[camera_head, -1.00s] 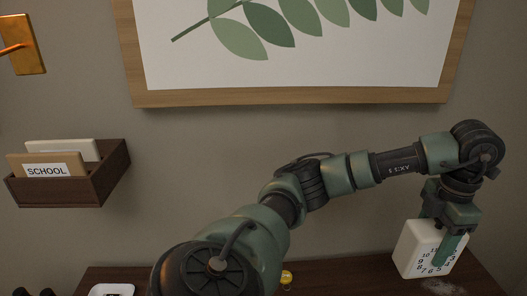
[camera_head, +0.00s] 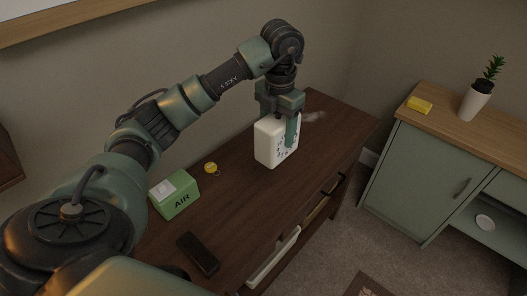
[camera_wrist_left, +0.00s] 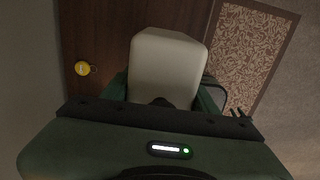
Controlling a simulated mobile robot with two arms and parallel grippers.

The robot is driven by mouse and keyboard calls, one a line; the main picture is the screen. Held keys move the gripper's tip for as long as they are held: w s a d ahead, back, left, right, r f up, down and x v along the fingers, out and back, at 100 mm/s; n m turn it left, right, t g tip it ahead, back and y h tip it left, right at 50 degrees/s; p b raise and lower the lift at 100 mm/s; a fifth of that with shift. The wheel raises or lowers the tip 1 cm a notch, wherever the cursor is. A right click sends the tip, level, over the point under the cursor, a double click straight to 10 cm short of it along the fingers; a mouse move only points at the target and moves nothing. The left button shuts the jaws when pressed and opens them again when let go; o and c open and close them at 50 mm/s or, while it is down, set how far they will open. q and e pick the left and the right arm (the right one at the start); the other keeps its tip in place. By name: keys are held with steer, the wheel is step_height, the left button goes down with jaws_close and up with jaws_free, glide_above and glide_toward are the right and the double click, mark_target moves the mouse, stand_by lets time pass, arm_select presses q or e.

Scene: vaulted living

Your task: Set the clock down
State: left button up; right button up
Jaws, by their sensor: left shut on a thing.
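The clock is a white block with rounded edges and dark numerals on its face (camera_head: 268,144). It is upright at the dark wooden console table (camera_head: 235,185), near its far right part. I cannot tell whether its base touches the top. My left gripper (camera_head: 281,118) comes from above and is shut on the clock, one finger across its face. In the left wrist view the clock's plain white side (camera_wrist_left: 168,68) fills the space between the fingers, and its numerals are hidden. My right gripper is not in view.
On the table are a green box marked AIR (camera_head: 174,194), a small yellow round item (camera_head: 211,168) and a dark flat object (camera_head: 198,254).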

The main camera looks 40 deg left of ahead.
arm_select(q)
step_height(320, 180, down, 14)
steer(key=shift+s+f+p, duration=0.1)
steer(key=shift+p, duration=0.95)
steer(key=shift+f, duration=0.35)
steer(key=shift+f, duration=0.25)
steer(key=o, duration=1.5)
steer(key=shift+r, duration=0.1)
